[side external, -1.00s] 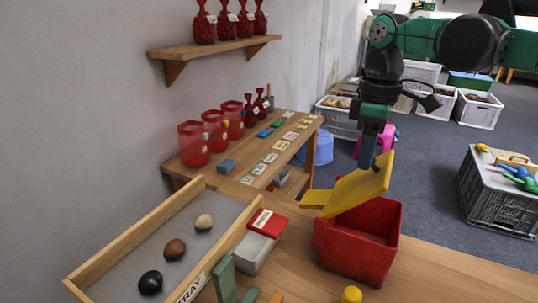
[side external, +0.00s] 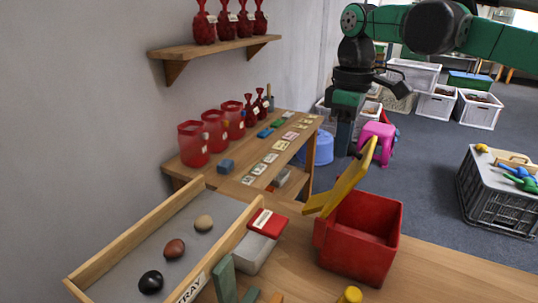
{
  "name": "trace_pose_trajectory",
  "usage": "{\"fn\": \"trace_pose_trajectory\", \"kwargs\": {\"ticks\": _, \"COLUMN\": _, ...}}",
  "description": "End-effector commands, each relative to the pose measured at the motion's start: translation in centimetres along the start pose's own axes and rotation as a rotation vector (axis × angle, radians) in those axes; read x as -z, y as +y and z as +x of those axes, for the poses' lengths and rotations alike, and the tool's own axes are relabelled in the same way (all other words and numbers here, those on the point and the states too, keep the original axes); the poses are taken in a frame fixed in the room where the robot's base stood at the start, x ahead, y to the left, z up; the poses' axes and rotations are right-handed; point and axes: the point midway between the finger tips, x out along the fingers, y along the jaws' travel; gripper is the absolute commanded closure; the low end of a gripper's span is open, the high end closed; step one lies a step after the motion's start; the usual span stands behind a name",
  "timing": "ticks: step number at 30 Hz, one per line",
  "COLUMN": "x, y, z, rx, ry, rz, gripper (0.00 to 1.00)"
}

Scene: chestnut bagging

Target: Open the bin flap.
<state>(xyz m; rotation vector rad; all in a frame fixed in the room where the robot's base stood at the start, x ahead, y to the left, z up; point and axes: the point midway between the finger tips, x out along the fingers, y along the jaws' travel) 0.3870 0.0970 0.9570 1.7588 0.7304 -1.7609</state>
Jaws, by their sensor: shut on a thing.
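The red bin (side external: 358,252) stands on the wooden table at the centre right. Its yellow flap (side external: 347,186) is raised and leans steeply up at the bin's left side, so the bin's top is largely uncovered. The flap's lower end (side external: 313,203) sticks out to the left of the bin. My gripper (side external: 352,150) points down at the flap's upper part and is shut on the flap. Its fingertips are small and hard to make out against the flap.
A wooden tray (side external: 222,241) with three egg-shaped pieces lies to the left. A yellow knob (side external: 350,295) is near the front edge. The table right of the bin is clear.

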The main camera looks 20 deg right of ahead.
Motion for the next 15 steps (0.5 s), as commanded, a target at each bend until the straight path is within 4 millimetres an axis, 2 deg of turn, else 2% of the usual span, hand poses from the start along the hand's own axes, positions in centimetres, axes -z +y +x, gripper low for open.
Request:
{"fn": "trace_pose_trajectory", "kwargs": {"ticks": 4, "x": 0.85, "y": 0.06, "z": -0.08, "rx": -0.004, "ry": 0.002, "rz": 0.001, "gripper": 1.00}}
{"fn": "trace_pose_trajectory", "kwargs": {"ticks": 15, "x": 1.08, "y": 0.05, "z": -0.10, "rx": -0.003, "ry": 0.002, "rz": 0.001, "gripper": 1.00}}
